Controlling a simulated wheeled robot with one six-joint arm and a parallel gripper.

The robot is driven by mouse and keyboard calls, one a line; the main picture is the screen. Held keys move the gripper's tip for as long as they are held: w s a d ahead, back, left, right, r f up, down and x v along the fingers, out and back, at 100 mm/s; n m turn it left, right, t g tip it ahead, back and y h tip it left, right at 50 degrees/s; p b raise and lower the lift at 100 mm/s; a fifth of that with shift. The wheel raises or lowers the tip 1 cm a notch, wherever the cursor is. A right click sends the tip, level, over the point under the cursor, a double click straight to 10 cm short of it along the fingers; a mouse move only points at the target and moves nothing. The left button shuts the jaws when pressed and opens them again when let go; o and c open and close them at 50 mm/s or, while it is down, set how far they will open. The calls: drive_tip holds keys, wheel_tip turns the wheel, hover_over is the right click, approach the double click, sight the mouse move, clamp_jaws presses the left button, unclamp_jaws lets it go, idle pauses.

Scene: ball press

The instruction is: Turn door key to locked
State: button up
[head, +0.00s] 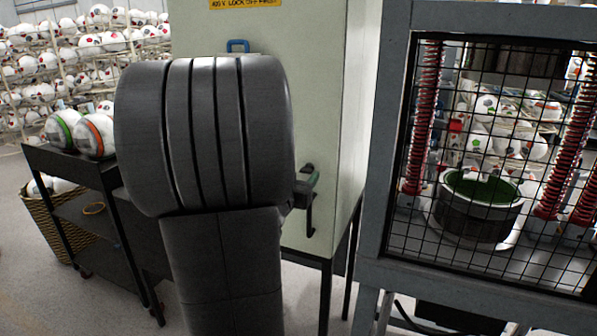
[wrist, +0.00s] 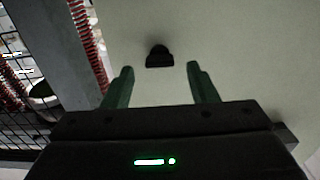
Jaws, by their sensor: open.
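The pale cabinet door (head: 325,110) fills much of the middle of the head view, largely behind my arm. In the wrist view, a small black key or knob (wrist: 159,56) sticks out from the pale panel. My gripper (wrist: 160,67) is open, its two green fingers apart, with the black piece centred just beyond the fingertips and nothing held. In the head view, my gripper (head: 313,180) shows only partly, right of my arm, close to the door. The key's exact angle is too dark to tell.
A caged press (head: 395,180) with red springs stands right of the cabinet. A dark trolley (head: 85,165) with balls stands at the left, a wicker basket (head: 60,225) beside it. A blue padlock-like piece (head: 237,46) and yellow label (head: 245,4) are higher on the cabinet.

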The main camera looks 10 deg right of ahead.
drive_tip(key=shift+x, duration=1.4)
drive_tip(key=c, duration=1)
